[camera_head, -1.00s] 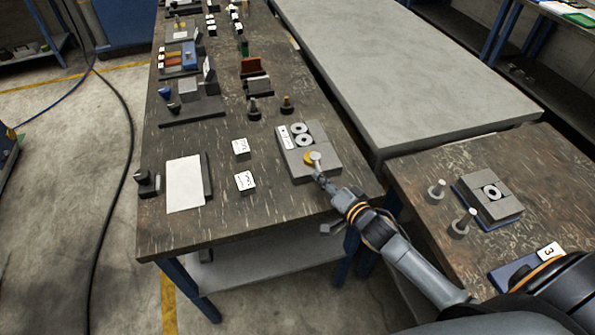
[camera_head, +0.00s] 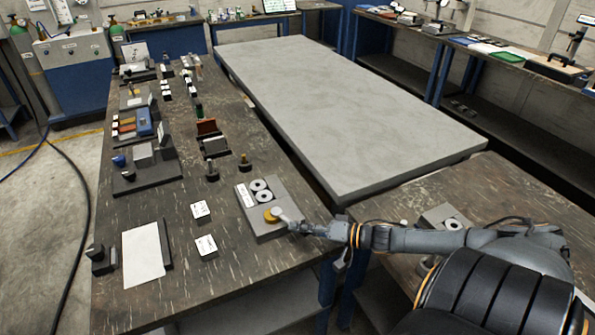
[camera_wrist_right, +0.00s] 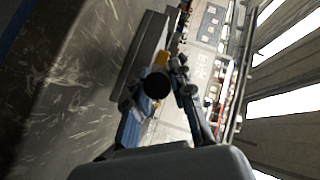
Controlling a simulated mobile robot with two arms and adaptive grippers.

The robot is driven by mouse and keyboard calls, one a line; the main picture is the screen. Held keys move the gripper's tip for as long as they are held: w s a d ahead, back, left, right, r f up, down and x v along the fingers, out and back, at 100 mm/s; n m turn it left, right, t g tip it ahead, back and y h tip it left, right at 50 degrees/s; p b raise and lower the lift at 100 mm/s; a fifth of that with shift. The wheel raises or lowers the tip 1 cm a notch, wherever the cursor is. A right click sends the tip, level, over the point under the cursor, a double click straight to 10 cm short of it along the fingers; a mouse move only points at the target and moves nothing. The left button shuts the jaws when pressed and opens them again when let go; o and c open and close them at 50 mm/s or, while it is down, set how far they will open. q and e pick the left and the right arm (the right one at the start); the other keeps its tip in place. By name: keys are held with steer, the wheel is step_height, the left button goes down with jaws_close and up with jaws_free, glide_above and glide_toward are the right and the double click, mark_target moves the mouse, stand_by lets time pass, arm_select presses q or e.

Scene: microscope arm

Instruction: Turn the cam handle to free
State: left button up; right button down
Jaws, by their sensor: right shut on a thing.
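A grey block fixture (camera_head: 262,232) stands near the right edge of the dark workbench. It has two pale rings (camera_head: 261,190) on top and a yellow disc (camera_head: 270,216) with a grey cam handle (camera_head: 279,212) over it. The yellow part also shows in the right wrist view (camera_wrist_right: 161,60). My right gripper (camera_head: 297,226) reaches in from the right and is shut on the cam handle. In the wrist view its fingers (camera_wrist_right: 158,88) lie either side of a dark round end. The gripper hides part of the handle. My left gripper is out of view.
Two small label cards (camera_head: 203,228) and a white sheet (camera_head: 144,254) lie left of the fixture. Two dark knobbed pegs (camera_head: 212,171) stand behind it. A large grey table (camera_head: 340,110) is beyond. A second bench with another grey block (camera_head: 440,217) is partly behind my arm.

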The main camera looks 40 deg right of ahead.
steer(key=c, duration=1.1)
jaws_free()
steer(key=shift+w+a, duration=0.1)
steer(key=shift+c, duration=0.2)
step_height(320, 180, up, 9)
steer(key=shift+r, duration=0.5)
